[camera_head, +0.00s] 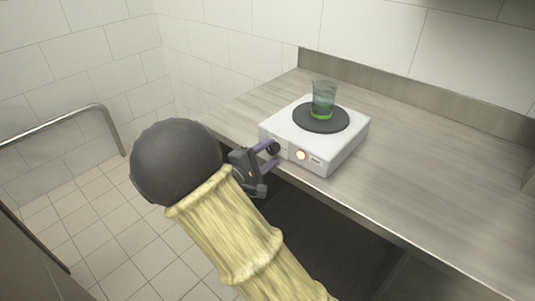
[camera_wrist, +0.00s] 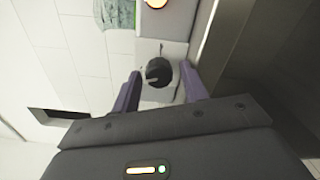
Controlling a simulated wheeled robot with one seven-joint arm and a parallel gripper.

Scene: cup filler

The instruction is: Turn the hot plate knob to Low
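The white hot plate (camera_head: 318,135) stands on the counter, with a dark round plate (camera_head: 321,118) on top. Its black knob (camera_wrist: 158,72) is on the front face and shows a pointer mark in the wrist view. In the head view the knob (camera_head: 273,147) is at the left of the front face. My gripper (camera_head: 269,156) is in front of the knob. In the wrist view its two purple fingers (camera_wrist: 158,85) are apart, one on each side of the knob, with gaps visible. The knob's setting labels are too small to read.
A glass beaker (camera_head: 323,99) with green at its base stands on the round plate. A lit orange lamp (camera_head: 300,155) is right of the knob in the head view. The metal counter (camera_head: 430,160) is clear to the right. A grey rail (camera_head: 60,118) is at the left wall.

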